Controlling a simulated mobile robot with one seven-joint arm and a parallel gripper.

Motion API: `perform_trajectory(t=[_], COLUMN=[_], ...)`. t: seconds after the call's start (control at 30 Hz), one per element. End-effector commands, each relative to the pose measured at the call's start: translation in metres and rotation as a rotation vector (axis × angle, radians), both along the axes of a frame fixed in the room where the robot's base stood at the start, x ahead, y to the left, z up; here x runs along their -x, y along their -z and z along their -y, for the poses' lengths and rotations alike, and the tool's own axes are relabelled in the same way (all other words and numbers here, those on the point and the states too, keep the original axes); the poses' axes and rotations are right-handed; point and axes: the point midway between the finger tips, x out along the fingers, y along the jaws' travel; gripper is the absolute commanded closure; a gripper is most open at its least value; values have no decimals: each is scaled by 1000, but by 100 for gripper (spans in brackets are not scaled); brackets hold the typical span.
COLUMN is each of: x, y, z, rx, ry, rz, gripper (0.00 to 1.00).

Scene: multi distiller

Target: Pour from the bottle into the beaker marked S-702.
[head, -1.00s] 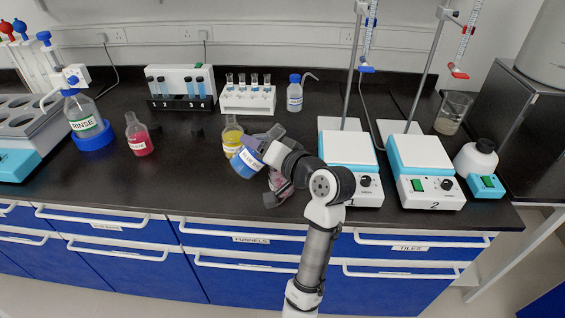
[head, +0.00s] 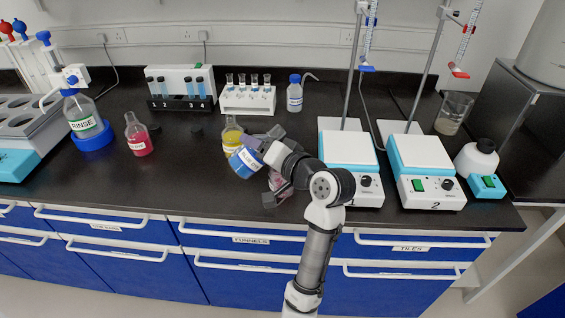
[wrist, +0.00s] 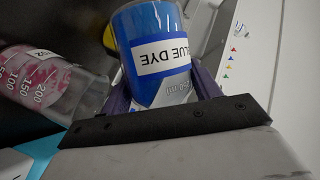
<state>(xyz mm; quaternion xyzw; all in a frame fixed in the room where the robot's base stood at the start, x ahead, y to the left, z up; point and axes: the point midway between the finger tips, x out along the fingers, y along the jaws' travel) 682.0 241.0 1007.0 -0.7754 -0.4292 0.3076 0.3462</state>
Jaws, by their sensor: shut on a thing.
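My gripper (head: 258,150) is shut on the blue bottle (head: 241,163), labelled BLUE DYE, which is tilted in the air above the front of the bench. In the wrist view the bottle (wrist: 160,45) sits between the finger pads. A clear graduated beaker (wrist: 45,85) with pink contents is beside it on the left. Its label is partly cut off and seems to end in 702. In the head view this beaker (head: 276,181) is mostly hidden behind my arm and gripper. The bottle's mouth is hidden, and I cannot tell whether liquid is flowing.
A yellow flask (head: 231,137) stands right behind the bottle. A pink flask (head: 138,134) and a RINSE bottle (head: 84,117) are at left. Hotplate 1 (head: 345,150) and hotplate 2 (head: 420,155) are at right. A tube rack (head: 248,98) stands behind.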

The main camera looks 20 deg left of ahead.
Motion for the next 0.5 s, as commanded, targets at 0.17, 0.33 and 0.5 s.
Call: perform_trajectory(t=[0.17,0.33,0.5], x=[0,1,1], y=[-1,-1,-1], z=[0,-1,-1], rx=[-10,-18,-26], ry=[-1,-1,0], rz=[-4,-12,-19], gripper=[75,75,75])
